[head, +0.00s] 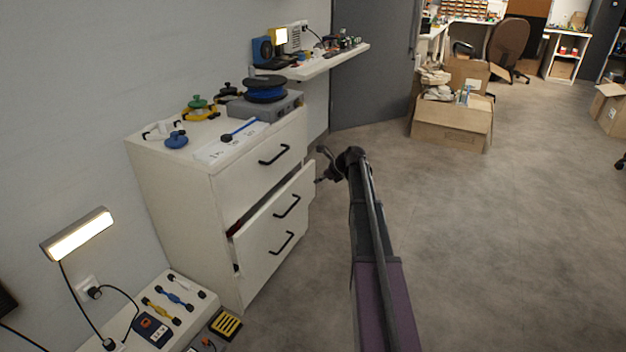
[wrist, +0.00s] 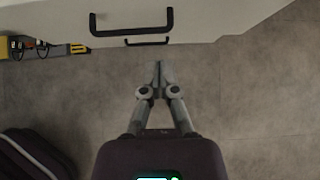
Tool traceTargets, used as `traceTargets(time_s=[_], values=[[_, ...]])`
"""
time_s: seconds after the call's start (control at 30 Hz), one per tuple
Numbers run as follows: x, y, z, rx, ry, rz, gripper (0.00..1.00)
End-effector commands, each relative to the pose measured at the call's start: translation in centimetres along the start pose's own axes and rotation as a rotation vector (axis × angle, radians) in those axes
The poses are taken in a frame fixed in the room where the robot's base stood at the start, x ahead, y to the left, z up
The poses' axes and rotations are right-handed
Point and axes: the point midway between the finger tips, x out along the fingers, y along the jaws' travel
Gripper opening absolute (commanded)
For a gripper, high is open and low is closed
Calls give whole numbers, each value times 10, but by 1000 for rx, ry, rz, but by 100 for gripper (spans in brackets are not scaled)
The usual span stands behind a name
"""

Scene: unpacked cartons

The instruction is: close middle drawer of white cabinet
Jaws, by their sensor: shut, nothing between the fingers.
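The white cabinet (head: 175,195) stands against the wall at the left in the head view, with black bar handles on its drawers. Its middle drawer (head: 262,222) sticks out past the drawers above and below, with a dark gap along its top left. The middle handle (head: 287,206) is on its front. In the wrist view a drawer front (wrist: 225,14) crosses the top, with a large black handle (wrist: 131,28) and a smaller one beyond it. My gripper (head: 319,180) is shut and empty, just right of the middle drawer. Its fingertips (wrist: 158,66) are apart from the drawer front and handles.
A low bench with tools (head: 172,300) and a lit lamp (head: 77,235) stand at the left front. A blue-black spool (head: 265,90) and other items lie on the cabinet top. Cardboard boxes (head: 450,122) stand farther back.

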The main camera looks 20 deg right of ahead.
Motion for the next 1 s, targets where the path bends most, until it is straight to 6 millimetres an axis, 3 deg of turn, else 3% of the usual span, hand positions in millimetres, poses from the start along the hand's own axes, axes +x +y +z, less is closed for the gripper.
traceTargets(time_s=[0.53, 0.67, 0.77, 1.0], values=[[-8, 1, 1, -2, 0, 1, 0], [-8, 9, 1, -2, -1, 2, 0], [-8, 28, 1, -3, -4, 2, 0], [-9, 111, 1, -3, -19, 2, 0]])
